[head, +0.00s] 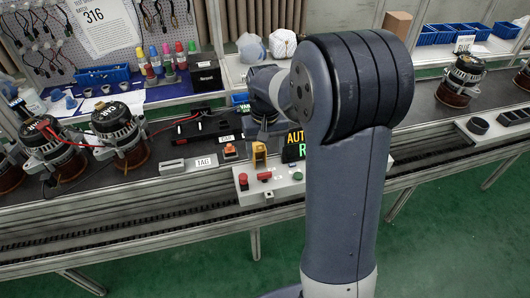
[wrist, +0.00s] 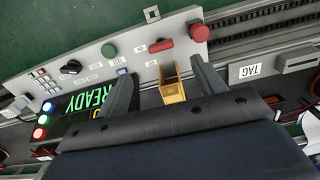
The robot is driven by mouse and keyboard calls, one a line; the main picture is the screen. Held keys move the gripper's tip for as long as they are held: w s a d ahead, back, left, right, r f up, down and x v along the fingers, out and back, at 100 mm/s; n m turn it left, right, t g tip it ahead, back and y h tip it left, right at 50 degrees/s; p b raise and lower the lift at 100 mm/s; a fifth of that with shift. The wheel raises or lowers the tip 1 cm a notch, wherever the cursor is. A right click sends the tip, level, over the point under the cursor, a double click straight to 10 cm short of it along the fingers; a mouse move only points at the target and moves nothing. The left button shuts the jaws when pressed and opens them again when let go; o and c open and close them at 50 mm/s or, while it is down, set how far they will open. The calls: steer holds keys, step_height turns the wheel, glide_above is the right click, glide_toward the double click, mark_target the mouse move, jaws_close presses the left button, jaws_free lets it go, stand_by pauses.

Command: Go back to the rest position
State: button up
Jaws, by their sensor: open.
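My gripper (wrist: 165,90) shows in the wrist view with its two dark fingers spread apart and nothing between them that I can see held. It is above the control panel (wrist: 110,55), with a yellow bracket-like part (wrist: 172,88) in view between the fingers. In the head view my arm reaches over the line, and the gripper itself is mostly hidden behind the arm. The control panel (head: 270,191) carries a red mushroom button (head: 243,179) and other buttons. A display reading READY (wrist: 90,100) is lit in green.
Alternators (head: 120,135) stand on the conveyor at the left, and another alternator (head: 461,80) at the right. Bottles with coloured caps (head: 168,60), a blue bin (head: 103,76) and a black box (head: 205,72) stand behind. Green floor (head: 440,240) is clear in front.

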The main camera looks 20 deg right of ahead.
mark_target(265, 175)
step_height(265, 175, down, 11)
steer(key=shift+r, duration=0.1)
steer(key=shift+n+p, duration=0.3)
steer(key=shift+n, duration=0.8)
steer(key=shift+m, duration=0.3)
